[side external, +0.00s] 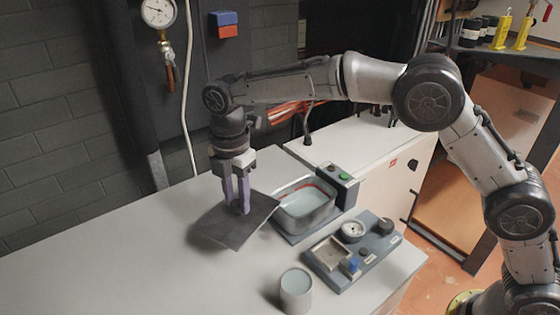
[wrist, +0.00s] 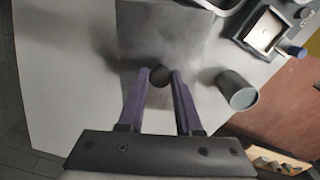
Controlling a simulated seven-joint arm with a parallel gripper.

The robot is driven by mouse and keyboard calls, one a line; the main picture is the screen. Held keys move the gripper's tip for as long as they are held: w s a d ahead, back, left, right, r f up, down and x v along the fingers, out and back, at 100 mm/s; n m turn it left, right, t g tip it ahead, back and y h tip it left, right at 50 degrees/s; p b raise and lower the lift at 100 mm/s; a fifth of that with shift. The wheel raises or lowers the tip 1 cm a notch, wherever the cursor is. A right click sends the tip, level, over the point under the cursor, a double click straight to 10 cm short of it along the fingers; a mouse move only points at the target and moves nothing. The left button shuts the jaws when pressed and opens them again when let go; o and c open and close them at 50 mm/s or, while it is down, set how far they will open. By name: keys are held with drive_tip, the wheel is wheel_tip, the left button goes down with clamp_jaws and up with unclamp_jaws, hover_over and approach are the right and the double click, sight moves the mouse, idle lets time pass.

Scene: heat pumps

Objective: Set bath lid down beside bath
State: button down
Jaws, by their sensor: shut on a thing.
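The bath lid (side external: 218,228) is a flat dark grey square plate left of the bath; it fills the upper middle of the wrist view (wrist: 165,35). My gripper (side external: 239,204) points down and is shut on the lid's round dark knob (wrist: 160,76), with a purple finger on each side. The lid is low over the grey worktop; I cannot tell whether it touches. The bath (side external: 303,208) is an open clear-walled container with water and a red line inside. The lid's right corner is close to the bath's near left side. Only the bath's rim shows in the wrist view (wrist: 212,7).
A grey cup (side external: 295,290) stands at the front of the worktop (side external: 110,270). A panel with a dial, knob and small tray (side external: 355,250) lies right of it, near the edge. A control box (side external: 338,185) adjoins the bath. The worktop's left side is clear.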

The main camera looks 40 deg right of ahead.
sight(228, 225)
drive_tip(key=shift+n, duration=0.4)
drive_tip(key=a+f, duration=0.1)
drive_tip(key=s+a+f, duration=0.1)
drive_tip(key=a+f, duration=0.1)
drive_tip(key=f, duration=0.1)
drive_tip(key=shift+s+a, duration=0.2)
drive_tip(key=shift+s, duration=0.05)
drive_tip(key=shift+f, duration=1.75)
drive_tip(key=shift+f, duration=1.2)
drive_tip(key=c, duration=0.5)
unclamp_jaws()
wheel_tip(228, 225, up, 14)
drive_tip(key=shift+f, duration=0.1)
